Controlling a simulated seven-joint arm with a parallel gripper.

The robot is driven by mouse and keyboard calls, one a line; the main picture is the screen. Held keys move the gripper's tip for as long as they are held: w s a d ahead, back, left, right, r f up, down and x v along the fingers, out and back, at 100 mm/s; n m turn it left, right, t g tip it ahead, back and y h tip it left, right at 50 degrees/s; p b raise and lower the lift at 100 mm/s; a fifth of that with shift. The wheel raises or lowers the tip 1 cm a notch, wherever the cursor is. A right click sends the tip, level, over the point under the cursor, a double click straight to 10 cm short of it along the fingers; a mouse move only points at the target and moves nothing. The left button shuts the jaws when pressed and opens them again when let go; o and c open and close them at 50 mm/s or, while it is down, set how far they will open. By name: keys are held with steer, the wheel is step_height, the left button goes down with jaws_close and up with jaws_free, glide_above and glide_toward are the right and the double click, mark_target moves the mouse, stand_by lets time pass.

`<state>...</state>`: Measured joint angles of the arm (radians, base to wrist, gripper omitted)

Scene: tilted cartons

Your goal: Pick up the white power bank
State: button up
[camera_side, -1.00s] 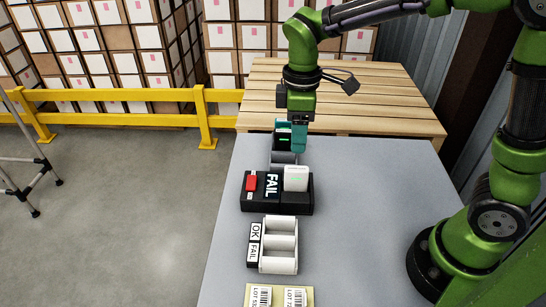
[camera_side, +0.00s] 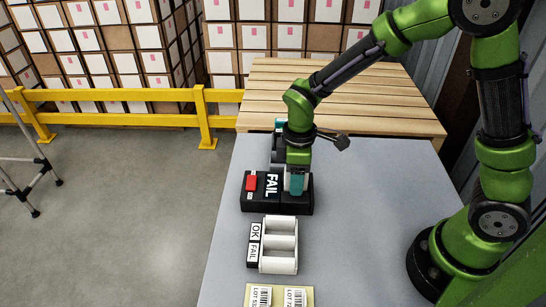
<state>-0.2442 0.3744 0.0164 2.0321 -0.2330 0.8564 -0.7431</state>
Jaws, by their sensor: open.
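The jaws are open. The white power bank, which stood in this right part of the tester earlier, is now hidden behind the fingers, so I cannot tell whether they touch it.
A white rack (camera_side: 280,246) with OK and FAIL labels stands in front of the tester. A yellowish sheet (camera_side: 279,293) with LOT labels lies at the near edge. Another holder behind the tester is mostly hidden by my arm. The table's (camera_side: 370,220) right side is clear.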

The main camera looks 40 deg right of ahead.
steer(key=shift+c, duration=0.4)
steer(key=c, duration=0.9)
steer(key=shift+r, duration=0.15)
